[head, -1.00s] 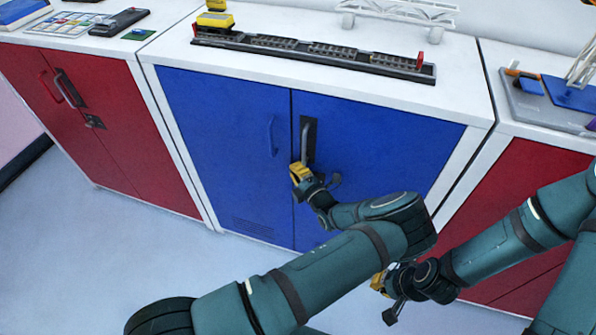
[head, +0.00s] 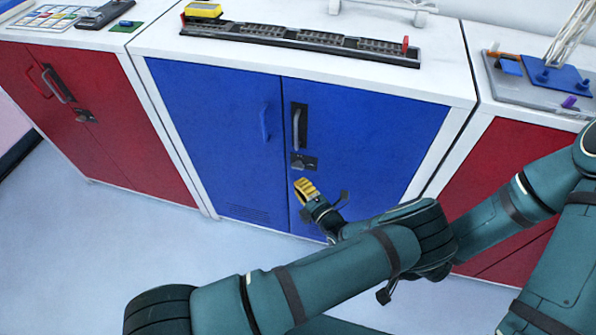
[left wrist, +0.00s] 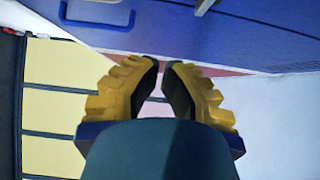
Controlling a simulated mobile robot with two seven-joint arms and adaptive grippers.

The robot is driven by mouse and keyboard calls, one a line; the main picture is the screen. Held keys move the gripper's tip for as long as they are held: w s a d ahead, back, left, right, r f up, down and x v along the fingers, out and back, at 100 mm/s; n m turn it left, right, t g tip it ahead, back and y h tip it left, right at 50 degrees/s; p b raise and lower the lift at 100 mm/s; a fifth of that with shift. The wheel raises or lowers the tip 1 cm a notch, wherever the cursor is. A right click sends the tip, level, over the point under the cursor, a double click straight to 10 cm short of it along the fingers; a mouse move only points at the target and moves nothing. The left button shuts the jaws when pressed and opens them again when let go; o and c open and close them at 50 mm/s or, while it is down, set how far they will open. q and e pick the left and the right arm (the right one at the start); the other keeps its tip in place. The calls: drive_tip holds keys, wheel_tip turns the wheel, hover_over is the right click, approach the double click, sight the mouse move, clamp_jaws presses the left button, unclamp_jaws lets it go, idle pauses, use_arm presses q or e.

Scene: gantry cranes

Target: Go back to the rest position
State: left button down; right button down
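My left gripper (head: 304,188) is in front of the blue cabinet's right door (head: 365,130), below its dark handle (head: 299,128) and latch (head: 303,162), apart from both. In the left wrist view its yellow fingers (left wrist: 160,68) have their tips close together with nothing held between them. My right arm comes in from the right in the head view. Its gripper fingers are hidden behind my left arm.
Red cabinets stand left (head: 100,120) and right (head: 505,180) of the blue one. A dark track (head: 300,38) with a yellow block (head: 203,10) lies on the white top. A grey tray (head: 510,90) is at right. The pale floor (head: 130,245) is clear at left.

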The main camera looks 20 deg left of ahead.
use_arm(q)
drive_tip(key=shift+s, duration=0.15)
drive_tip(key=s+a+f+n+g+h, duration=0.2)
drive_tip(key=s+a+f+n+g, duration=0.15)
drive_tip(key=s+n+g, duration=0.3)
drive_tip(key=s+a+f+n+g+h, duration=0.1)
drive_tip(key=s+a+f+n+g, duration=0.1)
drive_tip(key=s+f+n+g, duration=0.45)
drive_tip(key=s+d+r+n+g+h, duration=0.1)
drive_tip(key=s+d+n+h, duration=0.2)
drive_tip(key=s+n+h, duration=0.15)
drive_tip(key=s+d+n+g+h, duration=0.2)
drive_tip(key=s+n+h, duration=0.1)
drive_tip(key=s+n, duration=0.2)
drive_tip(key=d+r+n+t+h, duration=0.1)
drive_tip(key=d+r+n+h, duration=0.2)
drive_tip(key=d+n+h, duration=0.5)
drive_tip(key=w+a+r+n+t, duration=0.2)
drive_tip(key=w+r+n+t, duration=0.3)
drive_tip(key=n, duration=0.9)
drive_tip(key=shift+w+a+r+n, duration=0.15)
drive_tip(key=shift+a+r+n, duration=0.2)
drive_tip(key=shift+r, duration=0.3)
